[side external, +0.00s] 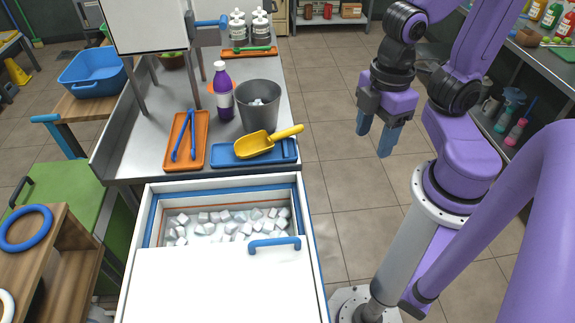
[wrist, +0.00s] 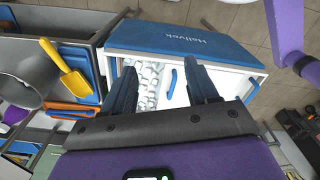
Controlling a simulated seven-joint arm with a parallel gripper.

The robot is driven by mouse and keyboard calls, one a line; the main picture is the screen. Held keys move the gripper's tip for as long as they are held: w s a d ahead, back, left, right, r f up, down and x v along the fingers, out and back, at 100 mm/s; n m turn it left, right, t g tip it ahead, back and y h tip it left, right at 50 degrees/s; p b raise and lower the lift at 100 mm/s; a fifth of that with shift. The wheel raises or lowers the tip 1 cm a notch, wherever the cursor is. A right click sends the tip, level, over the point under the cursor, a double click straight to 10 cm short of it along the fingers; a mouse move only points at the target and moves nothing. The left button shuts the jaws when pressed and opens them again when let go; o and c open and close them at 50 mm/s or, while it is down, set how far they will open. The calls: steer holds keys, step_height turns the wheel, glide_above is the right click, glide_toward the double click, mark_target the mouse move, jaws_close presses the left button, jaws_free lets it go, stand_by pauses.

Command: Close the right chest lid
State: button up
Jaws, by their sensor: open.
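The white chest (side external: 312,262) stands in the foreground of the side view, with its far part open over white ice cubes (side external: 225,226). A flat white lid (side external: 210,285) with a blue bar handle (side external: 274,243) covers the near part. Only one lid is clear to me. The chest's blue panel (wrist: 190,42), the ice (wrist: 148,82) and the blue handle (wrist: 172,84) show in the wrist view. My gripper (side external: 375,138) is open and empty, in the air to the right of the chest. Its fingers (wrist: 160,70) frame the ice and handle in the wrist view, touching nothing.
A steel counter (side external: 140,160) adjoins the chest's far side. It holds a blue tray (side external: 222,155) with a yellow scoop (side external: 255,146), a grey bucket (side external: 260,115), a purple bottle (side external: 222,95) and an orange tray (side external: 198,150) with blue tongs.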

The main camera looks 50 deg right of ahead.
steer(key=a, duration=0.1)
steer(key=a+n, duration=0.1)
steer(key=shift+w+a+f+n+g, duration=0.25)
steer(key=shift+w+a+n+g, duration=0.05)
steer(key=shift+w+a+n, duration=0.1)
jaws_close()
steer(key=w+a+f+n+g+y, duration=0.1)
steer(key=w+a+f+n, duration=0.25)
steer(key=a, duration=0.25)
steer(key=w+a+f+n+y, duration=0.1)
steer(key=w+a+f+n, duration=0.15)
steer(key=a+n, duration=0.35)
steer(key=w+a+f+n+g, duration=0.1)
steer(key=w+a+f+n, duration=0.2)
steer(key=a, duration=0.4)
steer(key=x, duration=0.3)
steer(key=s+x, duration=0.1)
steer(key=x, duration=0.5)
steer(key=shift+s, duration=0.2)
steer(key=shift+w+f, duration=0.15)
steer(key=shift+f, duration=0.25)
steer(key=shift+w+d+f, duration=0.25)
steer(key=shift+w+d, duration=0.95)
steer(key=shift+d, duration=0.05)
